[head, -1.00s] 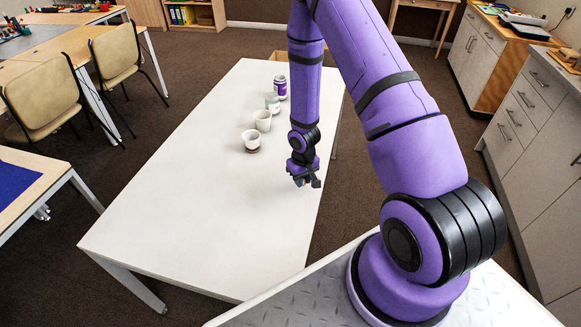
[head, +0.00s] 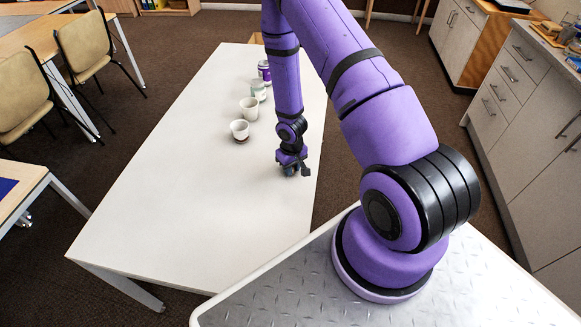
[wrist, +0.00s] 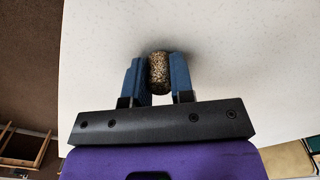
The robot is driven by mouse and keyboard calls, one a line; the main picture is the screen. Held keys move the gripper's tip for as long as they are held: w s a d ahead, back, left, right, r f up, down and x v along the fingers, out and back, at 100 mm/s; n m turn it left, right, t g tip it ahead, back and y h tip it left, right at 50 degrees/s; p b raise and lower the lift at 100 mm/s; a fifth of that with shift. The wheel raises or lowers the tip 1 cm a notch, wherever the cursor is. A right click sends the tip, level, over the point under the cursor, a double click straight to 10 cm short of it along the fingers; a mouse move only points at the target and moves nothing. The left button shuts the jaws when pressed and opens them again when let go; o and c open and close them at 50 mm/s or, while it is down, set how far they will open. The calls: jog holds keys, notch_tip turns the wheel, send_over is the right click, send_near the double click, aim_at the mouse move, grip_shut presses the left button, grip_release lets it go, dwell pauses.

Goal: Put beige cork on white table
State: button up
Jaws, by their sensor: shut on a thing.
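The beige cork (wrist: 159,73), speckled brown, is held between the two blue fingers of my gripper (wrist: 159,78) in the wrist view. The white table (wrist: 240,50) lies behind it, with a soft dark shadow close around the cork. In the head view my gripper (head: 292,171) is low over the right side of the white table (head: 180,190), pointing down. The cork cannot be made out there. Whether the cork touches the tabletop I cannot tell.
A white cup with a dark base (head: 239,130), another white cup (head: 249,109), a pale can (head: 258,91) and a purple can (head: 264,72) stand in a row up the table, beyond my gripper. The table's left and near parts are clear. Chairs stand at the left, cabinets at the right.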

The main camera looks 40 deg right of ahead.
jog(key=shift+f, duration=0.1)
jog(key=o, duration=0.9)
notch_tip(320, 180, up, 12)
jog(key=shift+r, duration=0.2)
notch_tip(320, 180, up, 27)
jog(key=s+a+t+h, duration=0.2)
jog(key=s+a+r+t, duration=0.1)
jog(key=s+a+r, duration=0.1)
jog(key=s+r, duration=0.3)
jog(key=s+a+r+t+y, duration=0.1)
jog(key=s+a+r, duration=0.1)
jog(key=s+r, duration=0.4)
jog(key=s+a+r+t+y, duration=0.1)
jog(key=s+a+r, duration=0.1)
jog(key=s+r, duration=0.3)
jog(key=shift+s+a+r, duration=0.15)
jog(key=shift+s+a, duration=0.05)
jog(key=shift+s, duration=0.7)
jog(key=shift+s+a+r, duration=0.1)
jog(key=shift+s+a, duration=0.1)
jog(key=shift+s, duration=0.7)
